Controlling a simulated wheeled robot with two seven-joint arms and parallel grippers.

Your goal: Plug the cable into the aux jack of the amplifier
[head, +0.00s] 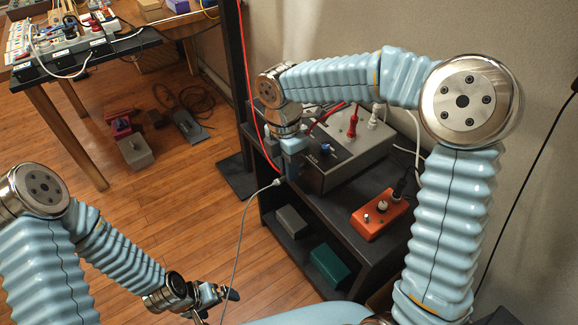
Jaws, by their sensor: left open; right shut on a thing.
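The amplifier (345,173) is a grey box with a dark panel on the black cabinet. Red, white and blue plugs or knobs stand on its panel; I cannot tell which socket is the aux jack. My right gripper (289,172) is at the amplifier's left end, shut on the end of the thin grey cable (241,226). The plug tip is hidden by the gripper, so I cannot tell whether it touches a jack. The cable hangs down past my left gripper (222,301), which is open low in the picture.
An orange box (379,215) with knobs and a black plug sits on the black cabinet (325,215) in front of the amplifier. A red cable (247,75) hangs beside a dark post. A cluttered workbench (110,50) stands at the upper left.

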